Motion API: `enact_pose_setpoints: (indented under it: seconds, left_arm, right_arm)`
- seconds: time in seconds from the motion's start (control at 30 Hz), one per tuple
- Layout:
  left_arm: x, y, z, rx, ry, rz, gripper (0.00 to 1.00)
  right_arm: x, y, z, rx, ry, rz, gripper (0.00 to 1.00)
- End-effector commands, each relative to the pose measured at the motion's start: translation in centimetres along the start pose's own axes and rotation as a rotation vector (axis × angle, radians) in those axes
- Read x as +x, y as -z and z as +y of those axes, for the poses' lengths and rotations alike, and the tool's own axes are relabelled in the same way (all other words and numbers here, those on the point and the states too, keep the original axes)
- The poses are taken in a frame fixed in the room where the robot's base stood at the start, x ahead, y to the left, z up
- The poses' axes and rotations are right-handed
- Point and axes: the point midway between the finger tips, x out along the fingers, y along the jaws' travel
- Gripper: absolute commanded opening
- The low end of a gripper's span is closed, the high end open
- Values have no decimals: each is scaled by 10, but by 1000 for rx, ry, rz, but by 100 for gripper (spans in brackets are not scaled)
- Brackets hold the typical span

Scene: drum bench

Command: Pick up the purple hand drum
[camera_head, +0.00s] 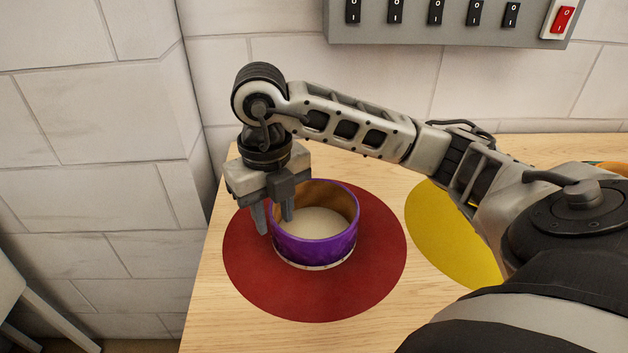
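The purple hand drum (315,250) sits on a round dark red mat (320,295) on the wooden table. It is a short open cylinder with a purple outside, a brown inner wall and a pale skin at the bottom. My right gripper (275,222) points down at the drum's left rim. Its two fingers are apart, one outside the wall on the left and one at or over the rim. I cannot tell whether either finger touches the drum. The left gripper is not in view.
A yellow round mat (450,235) lies to the right, partly behind my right arm. An orange thing at the far right edge is mostly hidden. A grey switch panel (420,32) is on the white block wall behind. The table's left edge is close to the red mat.

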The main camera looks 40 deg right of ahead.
Motion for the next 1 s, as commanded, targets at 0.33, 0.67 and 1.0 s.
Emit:
enact_pose_setpoints:
  seconds: [0.33,0.67,1.0]
  left_arm:
    - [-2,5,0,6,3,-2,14]
    - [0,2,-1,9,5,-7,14]
    - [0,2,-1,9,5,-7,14]
  right_arm:
    - [36,8,-2,-1,1,6,31]
    - [57,6,-2,-2,-2,0,31]
    - [57,6,-2,-2,-2,0,0]
